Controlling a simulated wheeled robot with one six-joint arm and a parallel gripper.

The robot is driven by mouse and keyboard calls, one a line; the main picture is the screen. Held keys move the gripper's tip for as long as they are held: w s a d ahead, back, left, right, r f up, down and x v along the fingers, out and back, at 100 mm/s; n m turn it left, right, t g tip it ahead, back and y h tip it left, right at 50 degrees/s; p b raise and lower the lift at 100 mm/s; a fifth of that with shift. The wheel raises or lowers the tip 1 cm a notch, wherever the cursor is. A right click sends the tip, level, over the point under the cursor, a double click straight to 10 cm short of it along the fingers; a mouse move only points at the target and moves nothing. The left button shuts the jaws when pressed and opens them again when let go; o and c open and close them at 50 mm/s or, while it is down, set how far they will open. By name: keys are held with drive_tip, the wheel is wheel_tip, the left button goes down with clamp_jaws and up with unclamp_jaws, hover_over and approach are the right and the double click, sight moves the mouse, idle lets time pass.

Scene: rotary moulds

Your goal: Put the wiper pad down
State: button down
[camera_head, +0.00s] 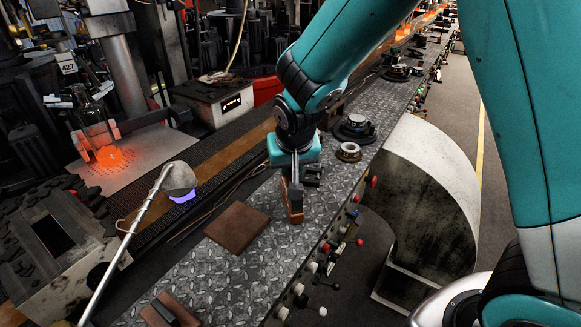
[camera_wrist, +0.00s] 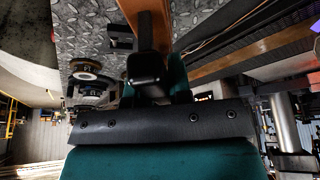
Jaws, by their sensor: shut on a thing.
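My gripper (camera_head: 294,188) points down over the patterned metal bench top (camera_head: 262,194). It is shut on a brown block, which I take for the wiper pad (camera_head: 295,214). The pad stands upright in the jaws, with its lower end at or just above the metal; I cannot tell if it touches. In the wrist view the brown pad (camera_wrist: 151,20) shows beyond my dark gripper (camera_wrist: 147,62), which hides part of it. A flat brown square plate (camera_head: 236,227) lies on the bench to the left of the gripper.
Round dark mould parts (camera_head: 348,152) stand on the bench behind the gripper. Knobs and levers (camera_head: 329,248) line its right edge. Another brown piece with a dark block (camera_head: 172,311) lies at the near end. A swab on a long rod (camera_head: 178,178) and glowing glass (camera_head: 109,155) are left.

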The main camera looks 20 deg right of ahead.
drive_tip(key=shift+f, duration=0.45)
drive_tip(key=c, duration=0.9)
unclamp_jaws()
drive_tip(key=v, duration=1.2)
drive_tip(key=shift+s+b, duration=0.25)
drive_tip(key=shift+b, duration=0.15)
drive_tip(key=s+a+n+g+y, duration=0.1)
drive_tip(key=s+n, duration=0.2)
drive_tip(key=s, duration=0.3)
drive_tip(key=s+a+r+n+g+y, duration=0.1)
drive_tip(key=s+n+g+y, duration=0.1)
drive_tip(key=s, duration=0.5)
drive_tip(key=s+a+r+n+g+y, duration=0.1)
drive_tip(key=s+n+y, duration=0.1)
drive_tip(key=s+n, duration=0.2)
drive_tip(key=s, duration=0.3)
drive_tip(key=shift+s+a, duration=0.25)
drive_tip(key=shift+a, duration=0.15)
